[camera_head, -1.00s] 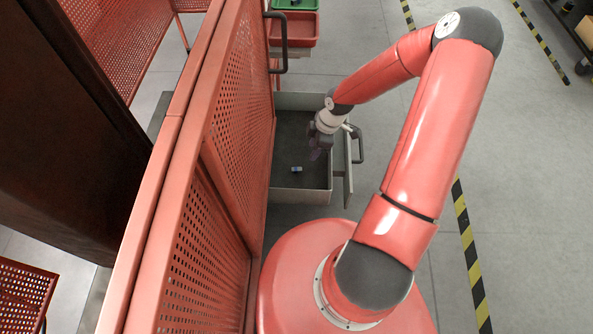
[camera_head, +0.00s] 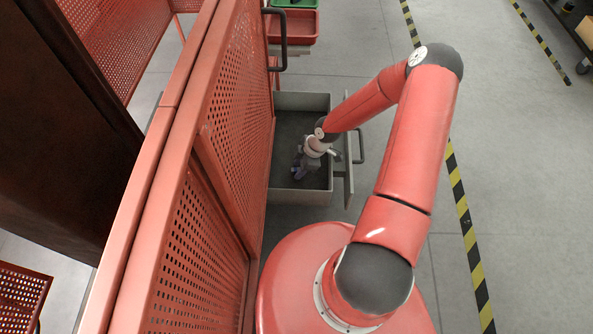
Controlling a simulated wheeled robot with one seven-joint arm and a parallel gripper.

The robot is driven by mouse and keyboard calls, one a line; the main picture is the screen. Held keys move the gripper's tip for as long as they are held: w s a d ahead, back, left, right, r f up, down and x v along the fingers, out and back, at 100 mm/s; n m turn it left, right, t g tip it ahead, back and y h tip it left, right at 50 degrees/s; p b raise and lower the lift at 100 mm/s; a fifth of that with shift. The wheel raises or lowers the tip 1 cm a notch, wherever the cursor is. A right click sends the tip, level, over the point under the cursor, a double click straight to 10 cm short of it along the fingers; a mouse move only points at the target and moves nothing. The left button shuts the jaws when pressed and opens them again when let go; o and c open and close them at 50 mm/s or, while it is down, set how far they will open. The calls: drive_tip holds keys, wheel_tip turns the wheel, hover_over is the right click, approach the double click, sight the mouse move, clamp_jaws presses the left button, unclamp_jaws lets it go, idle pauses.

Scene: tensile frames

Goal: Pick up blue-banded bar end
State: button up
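The blue-banded bar end (camera_head: 295,170) is a small piece on the dark floor of an open grey drawer (camera_head: 297,198). Only a sliver of it shows, at the left of my gripper's tip. My gripper (camera_head: 298,174) is inside the drawer, low over the bar end and pointing down. The fingers are small and dark against the dark drawer floor, so I cannot tell whether they are open or shut, or whether they touch the piece.
A red perforated panel (camera_head: 240,110) with a dark handle (camera_head: 284,40) stands along the drawer's left side. The drawer's front with its handle (camera_head: 360,146) is at the right. Red (camera_head: 300,27) and green (camera_head: 296,3) bins lie beyond.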

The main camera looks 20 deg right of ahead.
drive_tip(key=shift+c, duration=0.4)
clamp_jaws()
drive_tip(key=shift+r, duration=0.1)
